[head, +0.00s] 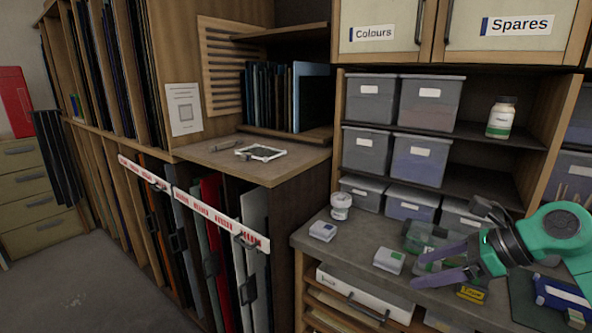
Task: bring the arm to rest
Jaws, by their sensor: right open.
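My right arm (560,232), green and dark grey, comes in from the right edge over the workbench. Its gripper (416,273) points left, with two purple fingers spread apart. I see nothing held between them. I cannot tell how high the fingers are above the bench top. My left gripper is not in view.
On the workbench (345,255) stand a white jar (341,206), small boxes (323,231) (389,260) and a yellow box (471,293). Grey bins (376,100) and a white bottle (501,118) fill shelves behind. A glass rack (210,240) stands left; the floor (75,285) is clear.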

